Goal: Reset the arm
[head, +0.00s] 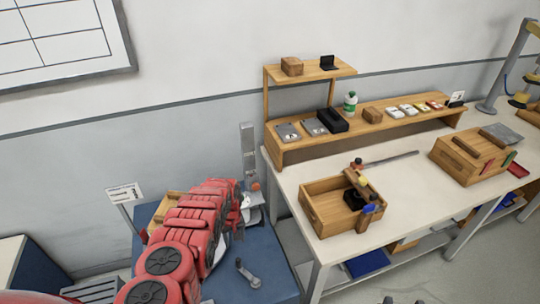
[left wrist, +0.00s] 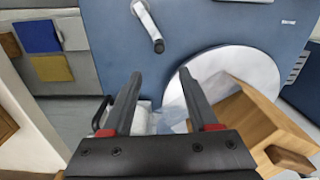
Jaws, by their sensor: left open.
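My left arm (head: 190,240), red with dark joints, comes in from the lower left of the head view and reaches over a blue-topped stand (head: 262,258). In the head view its gripper is mostly hidden at the far end of the arm. In the left wrist view my left gripper (left wrist: 160,78) shows two dark fingers, apart, with nothing held between them. Beyond them lie a white round disc (left wrist: 250,66) and a blue surface (left wrist: 210,25). My right gripper is not in view.
A grey lever (head: 247,272) sits on the blue stand. A wooden box (head: 170,220) is partly hidden behind my arm. To the right, a white workbench (head: 400,180) holds an open wooden crate (head: 322,212), a wooden toolbox (head: 455,160) and a shelf (head: 280,155). Floor shows at lower right.

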